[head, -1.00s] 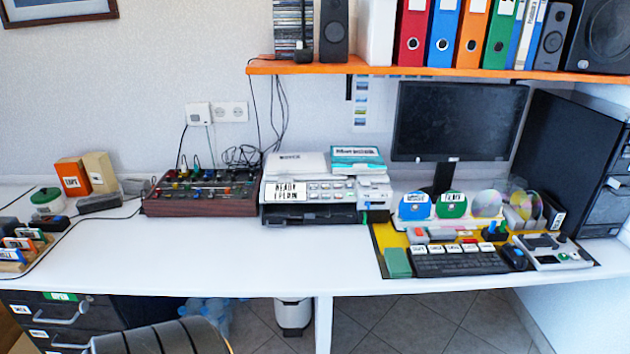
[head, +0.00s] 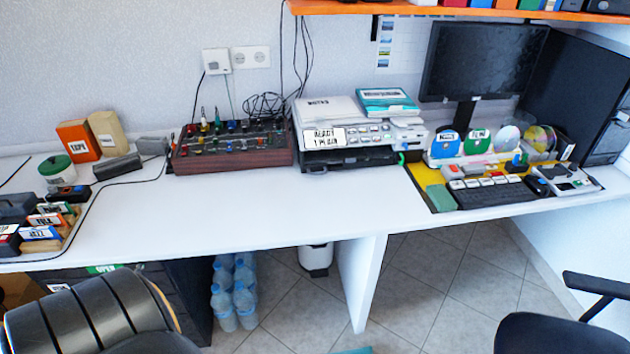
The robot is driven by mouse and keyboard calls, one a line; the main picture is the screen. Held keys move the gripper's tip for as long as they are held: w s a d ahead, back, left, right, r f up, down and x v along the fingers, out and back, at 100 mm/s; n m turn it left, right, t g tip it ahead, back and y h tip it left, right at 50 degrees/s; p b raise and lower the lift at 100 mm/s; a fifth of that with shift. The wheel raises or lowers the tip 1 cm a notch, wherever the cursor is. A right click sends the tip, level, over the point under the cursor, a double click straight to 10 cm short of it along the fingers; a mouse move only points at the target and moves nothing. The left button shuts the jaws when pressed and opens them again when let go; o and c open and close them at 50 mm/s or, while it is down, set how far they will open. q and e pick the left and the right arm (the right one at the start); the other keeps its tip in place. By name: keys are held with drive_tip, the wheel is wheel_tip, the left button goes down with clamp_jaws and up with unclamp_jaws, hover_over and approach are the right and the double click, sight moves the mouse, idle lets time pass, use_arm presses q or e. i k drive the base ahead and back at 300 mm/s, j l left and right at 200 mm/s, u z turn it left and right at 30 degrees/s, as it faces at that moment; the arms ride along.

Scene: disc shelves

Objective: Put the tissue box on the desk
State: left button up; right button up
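The white desk (head: 230,215) runs across the head view, with a bare stretch of top in its middle. I cannot make out a tissue box for certain. A teal edge of something (head: 352,350) shows on the floor at the bottom of the picture, cut off by the frame, and I cannot tell what it is. Neither of my grippers is in view.
A mixer (head: 232,150), a printer (head: 350,155), and a keyboard (head: 492,193) stand along the desk. Boxes and a card rack fill its left end. Black chairs (head: 90,320) (head: 545,335) stand in front at left and right. Water bottles (head: 235,290) are underneath.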

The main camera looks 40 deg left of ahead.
sight(335, 200)
drive_tip(key=k+j+u, duration=0.15)
drive_tip(key=j, duration=0.4)
drive_tip(key=k+j+u, duration=0.2)
drive_tip(key=j, duration=0.35)
drive_tip(key=j+u, duration=0.15)
drive_tip(key=j, duration=0.35)
drive_tip(key=i+j+u, duration=0.15)
drive_tip(key=i+j, duration=0.55)
drive_tip(key=i, duration=0.15)
